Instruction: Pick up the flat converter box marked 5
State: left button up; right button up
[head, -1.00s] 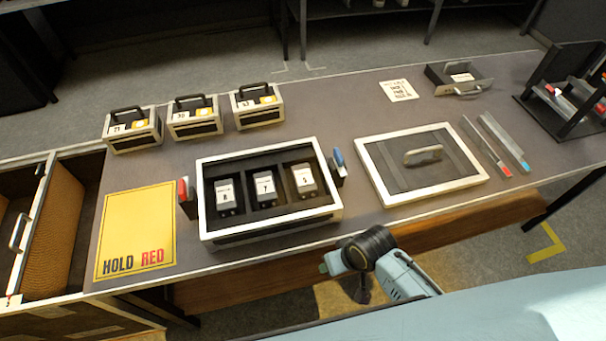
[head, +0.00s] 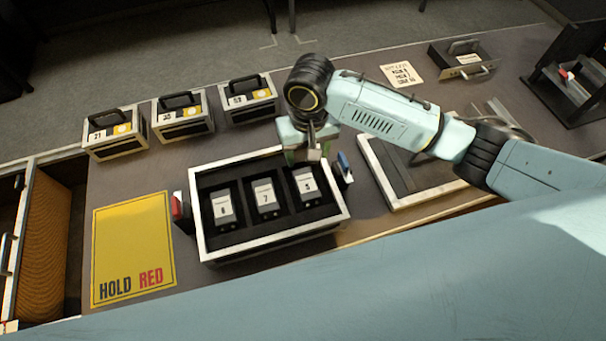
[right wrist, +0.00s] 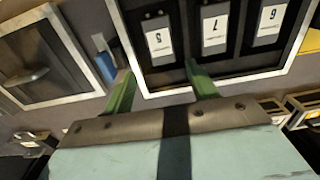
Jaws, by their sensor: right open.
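The flat converter box marked 5 (head: 308,187) is a small grey block with a white label. It lies in the right compartment of the white-rimmed black tray (head: 207,244). My right gripper (head: 304,156) is open and empty above the tray's back right edge, just behind box 5. In the right wrist view, box 5 (right wrist: 157,40) lies beyond the space between the green fingertips (right wrist: 158,68), apart from them. The box marked 7 (head: 265,197) is in the middle compartment. Another box (head: 223,209), its mark apparently 6, is in the left one. My left gripper is out of view.
A red-handled piece (head: 178,207) and a blue-handled piece (head: 344,163) flank the tray. Several handled boxes (head: 182,116) stand behind it. A yellow HOLD RED mat (head: 133,240) lies left. A white-framed panel (head: 372,165), partly behind my right arm, lies right.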

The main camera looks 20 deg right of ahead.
jog(key=b, duration=0.1)
send_over(306, 183)
jog(key=f, duration=0.7)
jog(key=shift+w+d+f, duration=0.1)
jog(key=shift+d+f, duration=0.1)
jog(key=shift+f, duration=0.1)
notch_tip(306, 183, down, 6)
jog(key=shift+a+r+b, duration=0.15)
jog(key=shift+r+b, duration=0.05)
jog(key=shift+b, duration=0.35)
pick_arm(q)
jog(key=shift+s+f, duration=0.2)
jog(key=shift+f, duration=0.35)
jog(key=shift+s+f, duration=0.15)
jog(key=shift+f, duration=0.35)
pick_arm(e)
jog(key=shift+r, duration=0.1)
jog(key=c, duration=0.9)
